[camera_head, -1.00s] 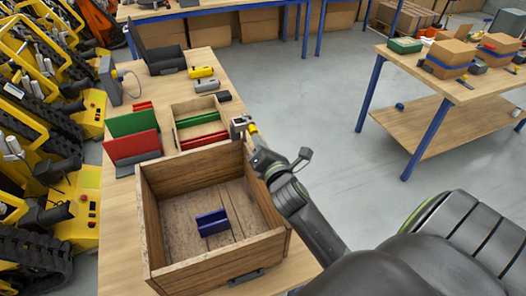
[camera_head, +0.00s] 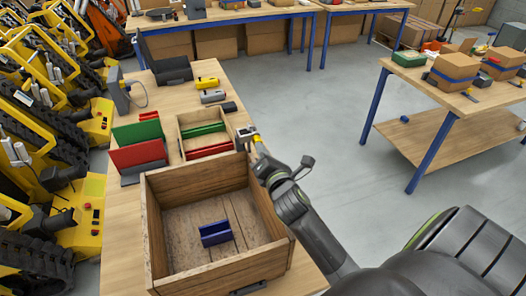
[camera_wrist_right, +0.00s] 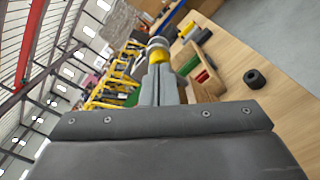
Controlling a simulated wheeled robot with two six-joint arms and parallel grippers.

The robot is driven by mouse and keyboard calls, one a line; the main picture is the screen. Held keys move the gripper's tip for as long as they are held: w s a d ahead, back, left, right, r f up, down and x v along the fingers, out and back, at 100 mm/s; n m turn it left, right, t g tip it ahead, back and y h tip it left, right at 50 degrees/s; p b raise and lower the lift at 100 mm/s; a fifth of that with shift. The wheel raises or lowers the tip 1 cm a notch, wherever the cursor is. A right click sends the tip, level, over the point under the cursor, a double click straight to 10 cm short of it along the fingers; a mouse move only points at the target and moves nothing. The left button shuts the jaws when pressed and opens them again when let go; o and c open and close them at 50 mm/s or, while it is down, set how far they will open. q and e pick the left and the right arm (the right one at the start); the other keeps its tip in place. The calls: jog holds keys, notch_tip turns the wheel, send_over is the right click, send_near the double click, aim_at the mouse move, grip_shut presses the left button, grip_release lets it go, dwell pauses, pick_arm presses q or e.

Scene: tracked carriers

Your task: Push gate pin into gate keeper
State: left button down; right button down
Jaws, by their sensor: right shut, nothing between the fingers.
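A small grey metal bracket (camera_head: 244,133), which looks like the gate keeper, stands by the right front corner of the small wooden box. A short yellow piece (camera_head: 256,139), which looks like the gate pin, sits between it and my right gripper (camera_head: 259,148). In the wrist view the fingers of my right gripper (camera_wrist_right: 157,85) are shut and empty. My left gripper is out of view.
A large wooden crate (camera_head: 160,240) holding a blue block (camera_head: 215,232) stands in front. The small box (camera_head: 187,121) holds green and red bars. Green (camera_head: 137,131) and red (camera_head: 137,154) panels stand left. Open floor (camera_head: 320,130) lies right of the table.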

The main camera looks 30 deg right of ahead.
jog(key=shift+r, duration=0.15)
jog(key=p+v, duration=0.3)
jog(key=v, duration=1.6)
jog(key=shift+s+p, duration=0.3)
jog(key=shift+p, duration=0.1)
jog(key=shift+a, duration=0.15)
